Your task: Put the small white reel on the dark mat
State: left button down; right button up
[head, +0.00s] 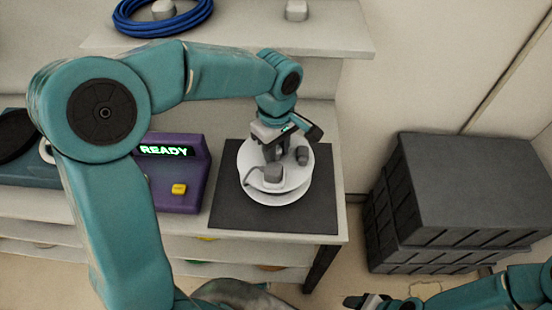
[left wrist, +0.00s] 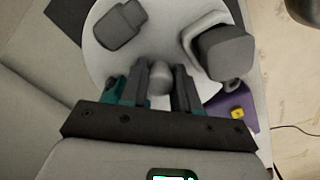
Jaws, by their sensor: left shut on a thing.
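The small white reel (head: 294,186) is over the dark mat (head: 232,212), inside its edges in the head view; I cannot tell whether it touches. It has a round white flange with grey blocks on it. My left gripper (head: 272,152) is above the reel's middle. In the left wrist view its fingers (left wrist: 162,85) are closed on a grey knob at the centre of the reel (left wrist: 105,62). A dark mat corner (left wrist: 64,16) shows there too. My right gripper (head: 368,301) is at the bottom edge, far from the reel, and its jaws are unclear.
A purple box (head: 196,152) reading READY, with a yellow button (head: 179,189), stands left of the mat. A blue cable coil (head: 165,28) and a pale block (head: 296,10) lie on the upper shelf. Black stacked crates (head: 470,190) stand on the floor at the right.

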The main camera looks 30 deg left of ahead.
pick_arm(q)
notch_tip(320, 180, down, 2)
jog(key=shift+f, duration=0.65)
jog(key=shift+r, duration=0.1)
jog(key=c, duration=0.8)
grip_release()
jog(key=shift+f, duration=0.25)
jog(key=shift+r, duration=0.15)
